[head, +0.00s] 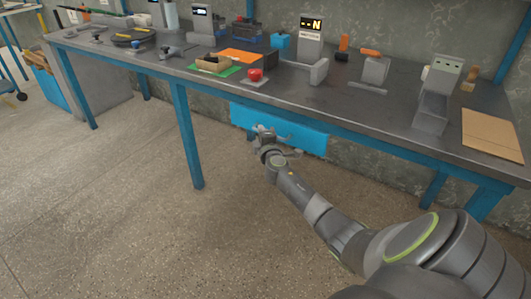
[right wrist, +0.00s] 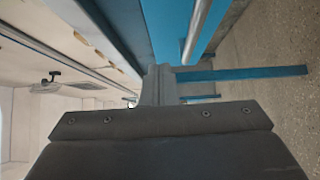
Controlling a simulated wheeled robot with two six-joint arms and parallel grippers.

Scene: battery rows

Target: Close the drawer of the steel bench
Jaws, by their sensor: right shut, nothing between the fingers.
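The steel bench (head: 335,105) has a dark grey top and blue legs. Its drawer has a blue front (head: 305,138) hanging under the front edge of the top. In the right wrist view the blue front (right wrist: 165,30) shows with a long silver bar handle (right wrist: 199,28). My right gripper (head: 262,131) is shut and empty, in front of the left part of the drawer front. Its fingers (right wrist: 158,88) point toward the drawer; I cannot tell whether they touch it. How far the drawer stands out is unclear. My left gripper is not in view.
On the bench top stand a red object (head: 255,75), a green mat (head: 215,71), an upright display unit (head: 309,32) and several grey devices. A brown cardboard sheet (head: 494,134) lies at the right end. The floor (head: 150,215) in front is clear.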

